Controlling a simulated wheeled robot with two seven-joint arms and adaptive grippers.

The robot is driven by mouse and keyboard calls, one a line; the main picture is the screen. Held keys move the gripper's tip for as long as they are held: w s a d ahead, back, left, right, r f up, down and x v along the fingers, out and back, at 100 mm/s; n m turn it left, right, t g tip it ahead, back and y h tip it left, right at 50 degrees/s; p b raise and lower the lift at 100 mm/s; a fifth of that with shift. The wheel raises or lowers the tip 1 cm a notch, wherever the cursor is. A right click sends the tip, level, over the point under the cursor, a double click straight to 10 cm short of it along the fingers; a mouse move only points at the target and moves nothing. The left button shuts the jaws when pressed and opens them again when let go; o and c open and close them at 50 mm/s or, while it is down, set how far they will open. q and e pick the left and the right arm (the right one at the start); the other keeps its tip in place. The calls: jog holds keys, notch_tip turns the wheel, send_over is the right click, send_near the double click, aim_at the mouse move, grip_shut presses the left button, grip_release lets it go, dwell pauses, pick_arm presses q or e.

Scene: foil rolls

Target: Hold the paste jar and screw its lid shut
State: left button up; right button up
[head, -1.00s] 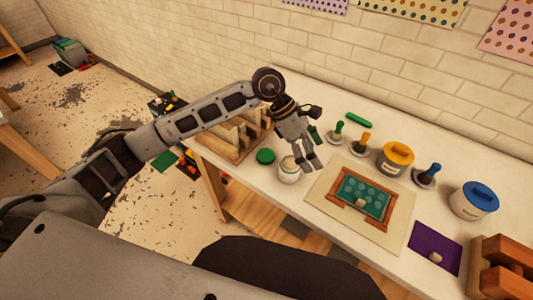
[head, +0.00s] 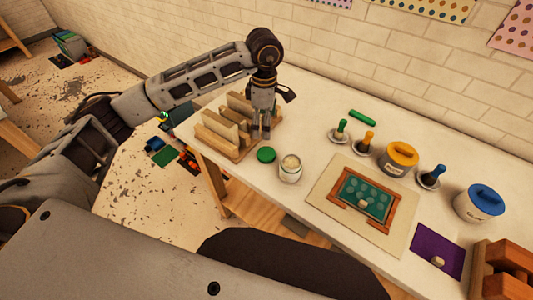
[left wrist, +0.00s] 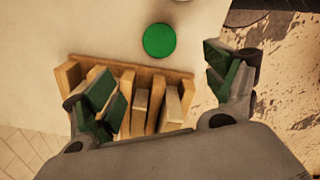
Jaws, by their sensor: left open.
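The paste jar (head: 290,169) is a small white jar standing upright and open on the table, pale paste showing at its top. Its green lid (head: 266,155) lies flat on the table just left of the jar, apart from it. The lid also shows as a green disc in the left wrist view (left wrist: 159,40). My left gripper (head: 261,134) points down above the right end of the wooden rack, behind the lid. It is open and empty, its green-padded fingers spread wide in the left wrist view (left wrist: 168,88). My right gripper is not in view.
A wooden rack (head: 218,143) with upright boards stands left of the lid. A framed green screen (head: 365,196) lies right of the jar. Several stampers, a yellow-lidded pot (head: 399,160), a blue-lidded pot (head: 477,203) and a purple card (head: 434,250) are farther right.

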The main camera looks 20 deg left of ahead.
pick_arm(q)
jog(key=shift+f, duration=0.1)
jog(key=p, duration=0.1)
send_over(266, 153)
jog(key=shift+a+f, duration=0.2)
jog(key=shift+f, duration=4)
jog(key=shift+f, duration=0.1)
jog(key=shift+d+f+p, duration=0.1)
jog(key=shift+f+p, duration=0.35)
jog(key=shift+f, duration=0.05)
jog(key=shift+f+p, duration=0.55)
jog(key=shift+f, duration=1.45)
jog(key=c, duration=0.9)
